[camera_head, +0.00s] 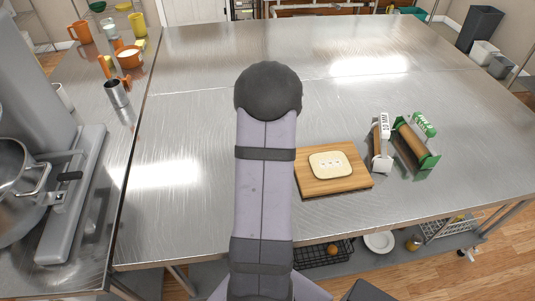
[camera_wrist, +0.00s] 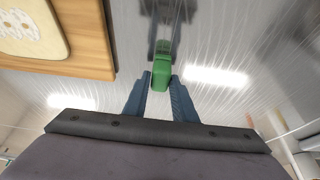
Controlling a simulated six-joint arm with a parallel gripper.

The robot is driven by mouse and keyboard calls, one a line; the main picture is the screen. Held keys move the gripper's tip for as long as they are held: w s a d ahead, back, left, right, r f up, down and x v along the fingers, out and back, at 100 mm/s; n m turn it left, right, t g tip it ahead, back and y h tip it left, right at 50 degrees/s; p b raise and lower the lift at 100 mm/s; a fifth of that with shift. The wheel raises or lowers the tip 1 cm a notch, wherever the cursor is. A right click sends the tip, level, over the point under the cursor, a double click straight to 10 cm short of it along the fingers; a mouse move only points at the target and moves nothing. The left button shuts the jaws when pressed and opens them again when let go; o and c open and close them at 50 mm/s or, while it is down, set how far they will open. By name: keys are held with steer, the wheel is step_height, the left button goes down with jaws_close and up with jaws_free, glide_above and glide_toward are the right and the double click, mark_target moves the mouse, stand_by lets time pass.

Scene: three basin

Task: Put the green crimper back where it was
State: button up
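My gripper (camera_wrist: 162,82) shows in the wrist view with its two blue-grey fingers on either side of a green piece, the green crimper (camera_wrist: 161,72). The fingers appear shut on it, and its far end points away from the wrist over the steel surface. In the head view my own arm hides the gripper and what it holds. Another green-framed tool with a brown roller (camera_head: 408,135) stands at the right of the table. A white-framed tool marked "10 MM" (camera_head: 383,128) stands just left of it.
A wooden board (camera_head: 309,184) with flat, marked dough (camera_head: 323,164) lies right of my arm; it also shows at upper left in the wrist view (camera_wrist: 88,38). The steel table (camera_head: 200,120) is clear at left and back. Mugs and a mixer stand at far left.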

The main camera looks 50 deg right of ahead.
steer(key=shift+o, duration=1.1)
steer(key=shift+r, duration=0.1)
steer(key=shift+r, duration=0.2)
steer(key=b+v, duration=0.1)
steer(key=v, duration=1)
steer(key=shift+s+a+r, duration=0.15)
steer(key=shift+r, duration=0.15)
